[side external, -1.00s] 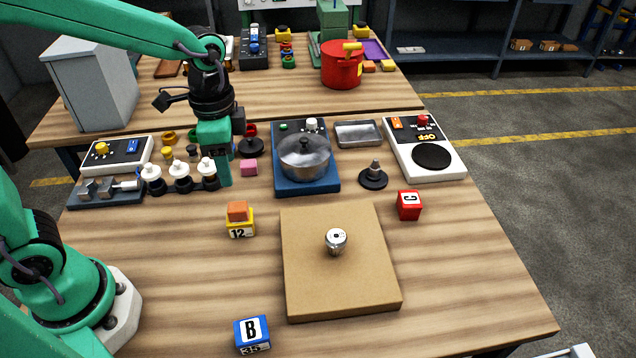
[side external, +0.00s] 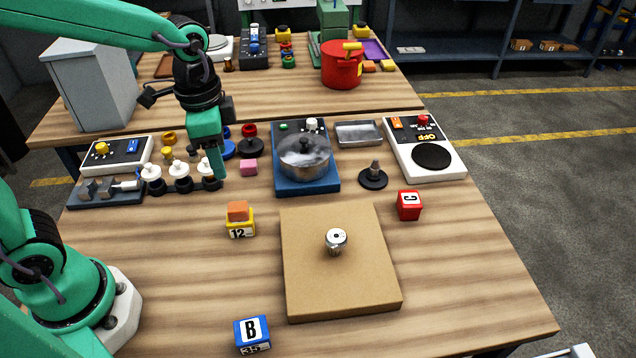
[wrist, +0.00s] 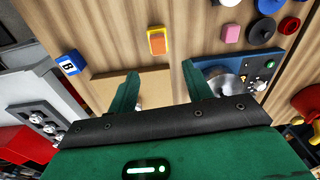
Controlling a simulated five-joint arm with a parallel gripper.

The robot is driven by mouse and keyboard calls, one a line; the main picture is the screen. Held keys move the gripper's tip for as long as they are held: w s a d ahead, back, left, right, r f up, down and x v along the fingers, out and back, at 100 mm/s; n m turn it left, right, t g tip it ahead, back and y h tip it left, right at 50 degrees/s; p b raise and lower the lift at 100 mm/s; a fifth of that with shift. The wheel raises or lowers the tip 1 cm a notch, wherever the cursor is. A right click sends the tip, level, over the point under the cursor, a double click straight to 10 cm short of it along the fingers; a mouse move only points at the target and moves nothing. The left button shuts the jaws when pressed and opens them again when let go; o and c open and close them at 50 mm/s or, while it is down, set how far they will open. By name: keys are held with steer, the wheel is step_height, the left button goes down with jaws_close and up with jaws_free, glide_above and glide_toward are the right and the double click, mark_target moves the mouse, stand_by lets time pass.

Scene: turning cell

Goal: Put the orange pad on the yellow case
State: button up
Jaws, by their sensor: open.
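The orange pad (side external: 238,211) rests on top of the yellow case (side external: 240,230), which is marked 12 and stands on the near table, left of the cardboard-coloured board. In the wrist view the orange pad (wrist: 158,44) shows on the yellow case (wrist: 150,34), beyond the fingertips. My gripper (side external: 218,165) is up and behind the case, apart from it and from the pad. Its two fingers (wrist: 160,82) are spread apart with nothing between them.
A brown board (side external: 340,290) with a small metal knob piece (side external: 336,241) lies right of the case. A blue B block (side external: 252,335) stands in front, a red C block (side external: 409,205) to the right. A pot (side external: 304,160) sits on a blue burner behind. Table around the case is bare.

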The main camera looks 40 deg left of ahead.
steer(key=s+a+r+n+t, duration=0.5)
steer(key=s+a+r+n, duration=0.1)
steer(key=s+n, duration=0.2)
steer(key=shift+s+r, duration=0.15)
steer(key=shift+o, duration=0.4)
